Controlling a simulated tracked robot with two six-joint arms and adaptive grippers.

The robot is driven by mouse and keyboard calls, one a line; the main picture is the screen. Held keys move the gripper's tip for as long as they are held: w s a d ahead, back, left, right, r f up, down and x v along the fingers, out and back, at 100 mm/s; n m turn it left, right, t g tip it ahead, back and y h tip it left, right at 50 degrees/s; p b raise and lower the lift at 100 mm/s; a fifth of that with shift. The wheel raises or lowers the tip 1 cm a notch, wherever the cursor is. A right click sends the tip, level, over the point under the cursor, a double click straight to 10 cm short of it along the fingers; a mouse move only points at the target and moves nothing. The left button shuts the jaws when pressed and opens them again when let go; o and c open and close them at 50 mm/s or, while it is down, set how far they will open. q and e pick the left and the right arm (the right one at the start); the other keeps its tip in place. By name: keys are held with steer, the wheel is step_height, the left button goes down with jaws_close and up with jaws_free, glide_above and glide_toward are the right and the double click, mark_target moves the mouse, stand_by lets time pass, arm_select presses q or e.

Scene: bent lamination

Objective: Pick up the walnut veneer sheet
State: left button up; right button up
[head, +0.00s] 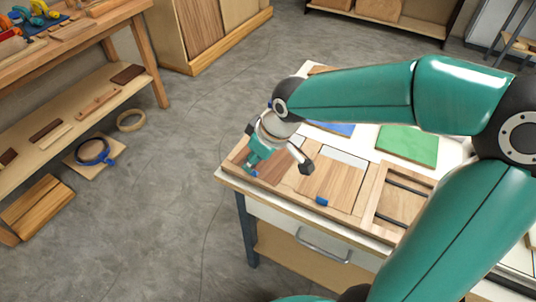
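My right gripper (279,168) is over the left end of the white-topped workbench (228,179). Its fingers are spread, with nothing visible between them. Below it lie flat brown wood sheets: one partly hidden by the gripper (283,182), and one just to its right (342,186) with a small blue piece (322,201) at its front edge. I cannot tell for sure which is the walnut veneer sheet. Whether the fingertips touch the wood is also unclear. My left gripper is not in view.
A wooden frame with dark bars (398,196) lies to the right on the bench, and a green sheet (408,146) and blue sheet (337,128) lie behind. My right arm covers much of the bench. A wooden shelf bench (75,111) stands left; grey floor between is open.

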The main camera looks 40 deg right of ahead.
mark_target(272, 170)
steer(key=shift+d+x, duration=0.15)
steer(key=shift+x, duration=1.2)
steer(key=shift+d+x, duration=0.15)
steer(key=shift+x, duration=1.2)
steer(key=shift+c, duration=0.4)
jaws_close()
